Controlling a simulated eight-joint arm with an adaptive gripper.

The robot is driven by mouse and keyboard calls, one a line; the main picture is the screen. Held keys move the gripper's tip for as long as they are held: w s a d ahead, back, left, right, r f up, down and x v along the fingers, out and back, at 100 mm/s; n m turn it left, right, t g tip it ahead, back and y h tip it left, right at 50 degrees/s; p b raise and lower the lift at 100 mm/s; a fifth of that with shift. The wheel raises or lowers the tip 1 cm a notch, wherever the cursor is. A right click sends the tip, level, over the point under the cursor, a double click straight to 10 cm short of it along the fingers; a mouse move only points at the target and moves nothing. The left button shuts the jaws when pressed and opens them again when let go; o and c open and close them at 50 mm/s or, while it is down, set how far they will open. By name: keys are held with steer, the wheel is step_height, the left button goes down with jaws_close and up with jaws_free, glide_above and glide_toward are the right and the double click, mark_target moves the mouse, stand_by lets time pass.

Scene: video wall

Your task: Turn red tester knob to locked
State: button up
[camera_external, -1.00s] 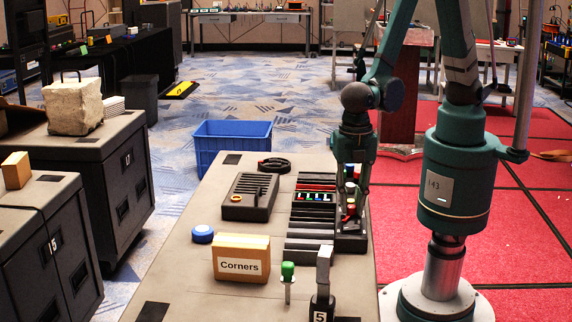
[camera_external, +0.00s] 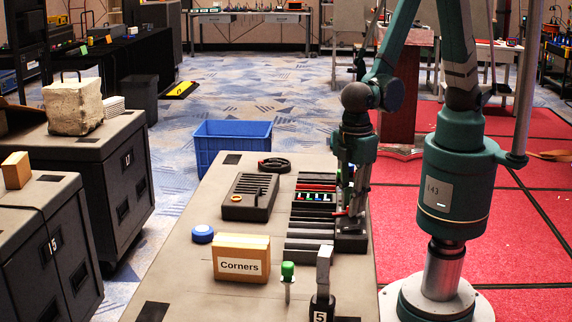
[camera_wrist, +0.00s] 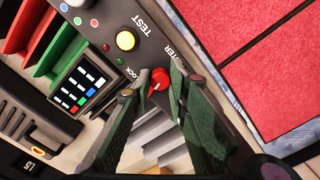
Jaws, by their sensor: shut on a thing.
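The red knob (camera_wrist: 160,78) is on the dark tester panel (camera_wrist: 150,38), beside partly hidden white lettering that includes "TEST" and "LOCK". In the wrist view my gripper (camera_wrist: 161,88) has one fingertip on each side of the knob and is shut on it. A bit of the knob's red shows low at my gripper (camera_external: 350,213) in the external view, where the fingers hide much of the panel. Which mark the knob points to is not clear.
The "Corners" box (camera_external: 241,266), a green-topped tool (camera_external: 288,270) and a dark slotted case (camera_external: 250,197) share the table. A blue crate (camera_external: 232,141) stands behind it.

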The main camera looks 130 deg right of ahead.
steer(key=shift+m, duration=1.3)
steer(key=o, duration=0.9)
steer(key=shift+r, duration=0.15)
steer(key=shift+r, duration=5.9)
steer(key=shift+s+r, duration=0.1)
